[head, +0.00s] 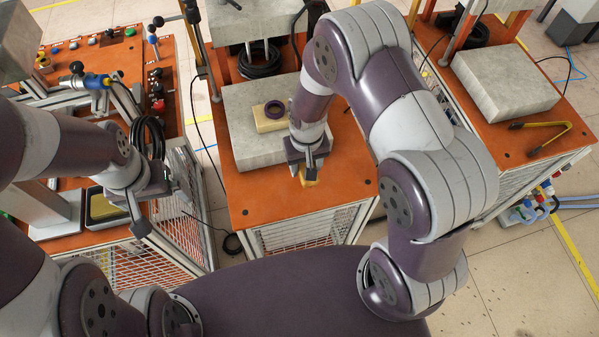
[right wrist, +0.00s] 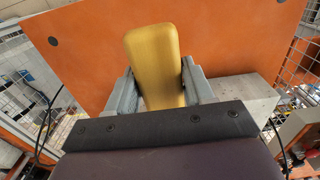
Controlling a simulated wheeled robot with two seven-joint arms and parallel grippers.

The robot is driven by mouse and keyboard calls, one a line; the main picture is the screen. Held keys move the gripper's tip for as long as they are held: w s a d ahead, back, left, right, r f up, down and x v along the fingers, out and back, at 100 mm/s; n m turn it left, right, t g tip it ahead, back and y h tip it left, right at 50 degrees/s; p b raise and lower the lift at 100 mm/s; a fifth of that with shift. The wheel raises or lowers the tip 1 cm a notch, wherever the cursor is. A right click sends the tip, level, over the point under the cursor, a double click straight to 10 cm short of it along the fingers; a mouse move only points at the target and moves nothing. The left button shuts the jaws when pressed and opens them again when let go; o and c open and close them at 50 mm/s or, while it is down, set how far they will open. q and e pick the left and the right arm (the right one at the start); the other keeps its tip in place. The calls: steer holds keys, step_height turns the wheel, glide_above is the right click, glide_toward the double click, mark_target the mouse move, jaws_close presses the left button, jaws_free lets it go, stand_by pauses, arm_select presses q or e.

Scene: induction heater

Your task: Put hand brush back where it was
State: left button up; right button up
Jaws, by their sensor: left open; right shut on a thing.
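The hand brush shows as a yellow, block-like handle (right wrist: 155,55) between the fingers of my right gripper (right wrist: 159,78) in the right wrist view. My left gripper (head: 158,208) is open and empty at the left, beside the left table's front right corner.
The middle orange table (head: 262,208) carries a grey block (head: 235,140) with a tan piece and dark ring (head: 274,110). A yellow-lined tray (head: 105,207) lies on the left table. The middle table's front is mostly clear.

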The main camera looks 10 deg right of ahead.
steer(key=f, duration=0.3)
steer(key=f+p, duration=0.1)
steer(key=shift+s+a+f, duration=0.1)
steer(key=shift+s+f, duration=0.15)
steer(key=shift+s, duration=0.15)
steer(key=shift+w+a+f, duration=0.1)
steer(key=shift+a+f, duration=0.1)
steer(key=shift+f, duration=0.05)
steer(key=shift+d+f, duration=0.1)
steer(key=o, duration=1)
arm_select(q)
steer(key=shift+d+r, duration=0.45)
steer(key=shift+r, duration=0.05)
